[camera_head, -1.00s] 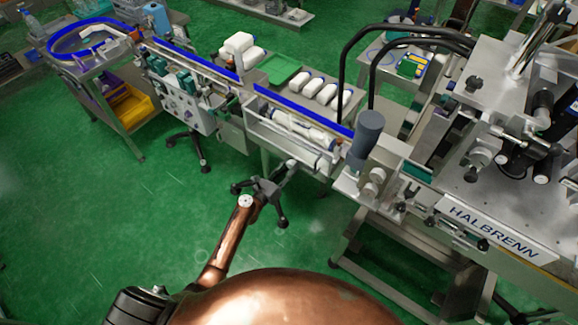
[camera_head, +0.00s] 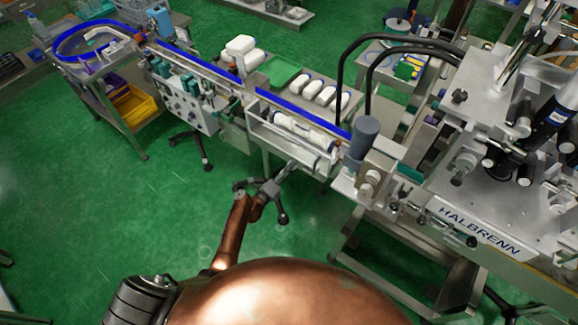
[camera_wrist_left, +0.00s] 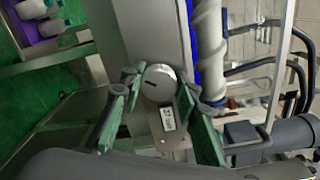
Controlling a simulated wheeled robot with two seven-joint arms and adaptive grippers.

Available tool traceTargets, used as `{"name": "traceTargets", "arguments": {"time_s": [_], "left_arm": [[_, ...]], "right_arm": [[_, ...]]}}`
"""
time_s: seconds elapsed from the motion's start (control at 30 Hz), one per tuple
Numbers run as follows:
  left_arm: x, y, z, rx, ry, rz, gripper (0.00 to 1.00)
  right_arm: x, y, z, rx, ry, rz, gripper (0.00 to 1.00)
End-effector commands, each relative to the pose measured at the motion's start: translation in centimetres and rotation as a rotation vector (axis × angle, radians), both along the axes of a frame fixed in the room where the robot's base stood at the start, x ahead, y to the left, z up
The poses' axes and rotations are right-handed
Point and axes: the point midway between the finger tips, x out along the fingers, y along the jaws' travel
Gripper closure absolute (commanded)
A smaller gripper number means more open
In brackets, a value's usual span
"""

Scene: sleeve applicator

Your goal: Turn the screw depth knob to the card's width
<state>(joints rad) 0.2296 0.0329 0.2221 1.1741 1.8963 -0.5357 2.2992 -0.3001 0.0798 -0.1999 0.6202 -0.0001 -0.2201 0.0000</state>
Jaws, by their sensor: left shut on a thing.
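The screw depth knob (camera_wrist_left: 159,83) shows in the left wrist view as a round silver dial with a dark line across its face. My left gripper (camera_wrist_left: 163,92) is shut on it, with one finger on each side. In the head view, my left gripper (camera_head: 298,162) is small at the screw housing's front. My right gripper is out of view.
A grey cylinder (camera_head: 365,137) stands right of the screw. The HALBRENN machine (camera_head: 480,229) fills the right side. A dark-legged stand base (camera_head: 270,192) is on the green floor by my arm. Blue-edged conveyor rails run behind.

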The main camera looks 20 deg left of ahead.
Motion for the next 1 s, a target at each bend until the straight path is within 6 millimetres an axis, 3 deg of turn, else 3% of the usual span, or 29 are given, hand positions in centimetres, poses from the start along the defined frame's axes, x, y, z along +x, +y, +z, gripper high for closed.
{"name": "traceTargets", "arguments": {"time_s": [0.3, 0.83, 0.87, 1.0], "left_arm": [[-0.13, -0.09, -0.21, -0.108, 0.042, -0.002, 0.95], [-0.14, -0.12, -0.3, -0.127, 0.049, -0.002, 0.95], [-0.14, -0.12, -0.3, -0.127, 0.049, -0.002, 0.69], [-0.11, -0.09, -0.26, -0.126, 0.049, -0.001, 0.6]], "right_arm": [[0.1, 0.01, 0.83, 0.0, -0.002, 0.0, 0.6], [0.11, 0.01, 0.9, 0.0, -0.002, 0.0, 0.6], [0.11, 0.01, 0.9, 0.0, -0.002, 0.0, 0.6], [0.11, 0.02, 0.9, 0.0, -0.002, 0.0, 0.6]]}}
